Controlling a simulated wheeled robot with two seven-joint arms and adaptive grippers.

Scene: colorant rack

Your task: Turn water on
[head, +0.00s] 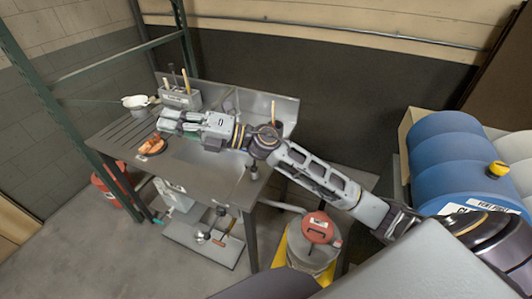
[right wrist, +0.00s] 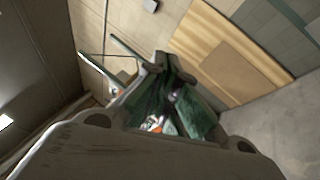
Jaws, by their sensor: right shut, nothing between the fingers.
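A metal sink table (head: 118,135) stands against the back wall, with a ribbed drainboard on its left side and a raised backsplash. My right arm reaches across the sink from the right. My right gripper (head: 162,121) is above the left part of the table, in front of a grey box with upright handles (head: 181,97). The gripper is shut and empty; its fingers also show in the right wrist view (right wrist: 165,75). I cannot make out a tap, a tap handle or running water; my arm covers part of the basin and backsplash. My left gripper is not in view.
A dark plate with orange pieces (head: 152,146) sits near the table's front, close below the gripper. A white pot (head: 136,102) is at the back left. A green metal frame (head: 62,118) stands left. A red-lidded can (head: 318,228) and blue drum (head: 452,160) are at right.

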